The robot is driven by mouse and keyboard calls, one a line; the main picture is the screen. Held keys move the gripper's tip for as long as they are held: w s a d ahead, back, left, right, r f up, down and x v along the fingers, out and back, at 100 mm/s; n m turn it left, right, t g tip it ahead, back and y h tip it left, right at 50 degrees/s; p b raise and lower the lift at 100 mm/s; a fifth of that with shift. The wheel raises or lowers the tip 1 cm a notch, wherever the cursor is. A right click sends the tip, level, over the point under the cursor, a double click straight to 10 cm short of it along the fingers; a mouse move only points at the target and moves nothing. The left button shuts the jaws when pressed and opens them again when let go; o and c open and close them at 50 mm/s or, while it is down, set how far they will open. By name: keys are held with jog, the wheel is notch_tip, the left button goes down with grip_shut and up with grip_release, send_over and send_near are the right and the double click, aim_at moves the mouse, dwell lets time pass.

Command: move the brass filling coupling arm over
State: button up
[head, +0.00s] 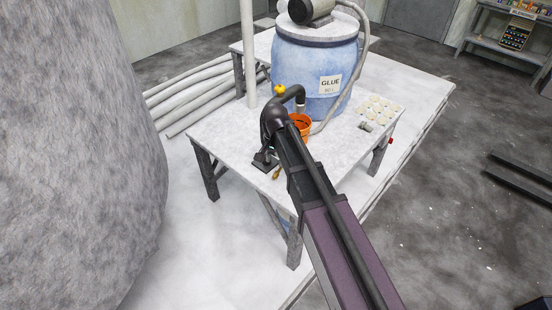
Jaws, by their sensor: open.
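A small brass-coloured piece (277,173) shows at the near edge of the grey table, beside a black stand (265,160); it is too small to tell whether it is the coupling arm. A yellow knob (280,90) shows just above my black arm joint. An orange pail (301,123) stands on the table, partly covered by my forearm. My wrist bends over to the right, and my gripper (299,112) is at its lower end, in front of or above the pail. It is open; its fingers are mostly hidden and no object shows in it.
A blue glue drum (314,70) with a pump and grey hose (352,82) stands behind. Several pale discs (376,106) lie on the table's right (345,140). A white post (249,50) rises at the left. A large grey bulk (75,150) fills the left side.

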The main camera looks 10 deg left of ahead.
aim_at(275, 175)
jog(key=shift+f, duration=0.1)
notch_tip(275, 175, down, 8)
jog(key=b, duration=0.8)
jog(key=c, duration=0.6)
